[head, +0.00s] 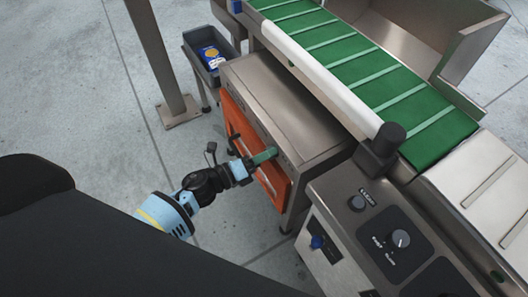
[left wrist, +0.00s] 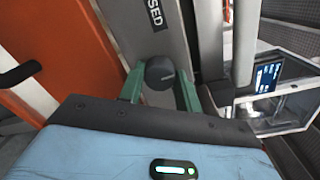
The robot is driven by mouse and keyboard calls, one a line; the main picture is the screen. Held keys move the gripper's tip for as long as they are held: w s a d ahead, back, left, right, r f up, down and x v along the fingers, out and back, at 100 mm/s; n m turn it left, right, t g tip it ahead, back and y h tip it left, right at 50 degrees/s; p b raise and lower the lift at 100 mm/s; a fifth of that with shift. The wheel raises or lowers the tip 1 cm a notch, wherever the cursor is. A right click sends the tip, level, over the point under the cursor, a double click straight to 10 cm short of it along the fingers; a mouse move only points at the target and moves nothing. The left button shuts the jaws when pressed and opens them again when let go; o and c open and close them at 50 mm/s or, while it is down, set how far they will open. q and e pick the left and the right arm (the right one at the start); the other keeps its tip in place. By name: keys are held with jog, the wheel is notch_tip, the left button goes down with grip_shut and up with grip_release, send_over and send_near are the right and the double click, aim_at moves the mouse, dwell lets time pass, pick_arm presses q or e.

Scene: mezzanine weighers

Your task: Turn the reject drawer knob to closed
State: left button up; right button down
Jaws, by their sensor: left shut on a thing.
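The reject drawer knob (left wrist: 160,72) is a dark round knob on a grey metal strip in the left wrist view. Lettering ending in "SED" stands above it. My left gripper (left wrist: 160,88) has its green fingers on either side of the knob, shut on it. I cannot tell clearly which way the knob points. In the head view my left gripper (head: 264,156) reaches the orange-fronted side of the steel cabinet and hides the knob. The orange drawer front (head: 273,181) shows there and at the left of the wrist view (left wrist: 70,40). My right gripper is out of view.
A green conveyor belt (head: 345,58) runs above the steel cabinet (head: 290,105). A control panel (head: 380,240) with knobs is at the lower right. A grey bin (head: 190,58) holding a blue and yellow packet stands behind, near a metal post (head: 158,60). Bare floor lies left.

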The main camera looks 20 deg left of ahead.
pick_arm(q)
jog(key=n+p, duration=0.3)
jog(key=n, duration=0.5)
jog(key=shift+a, duration=0.1)
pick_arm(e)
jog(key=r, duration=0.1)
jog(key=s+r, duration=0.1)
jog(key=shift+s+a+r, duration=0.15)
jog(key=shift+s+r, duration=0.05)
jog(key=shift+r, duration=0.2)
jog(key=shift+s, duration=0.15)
pick_arm(q)
jog(key=o, duration=0.8)
jog(key=shift+c, duration=0.2)
jog(key=shift+o, duration=1)
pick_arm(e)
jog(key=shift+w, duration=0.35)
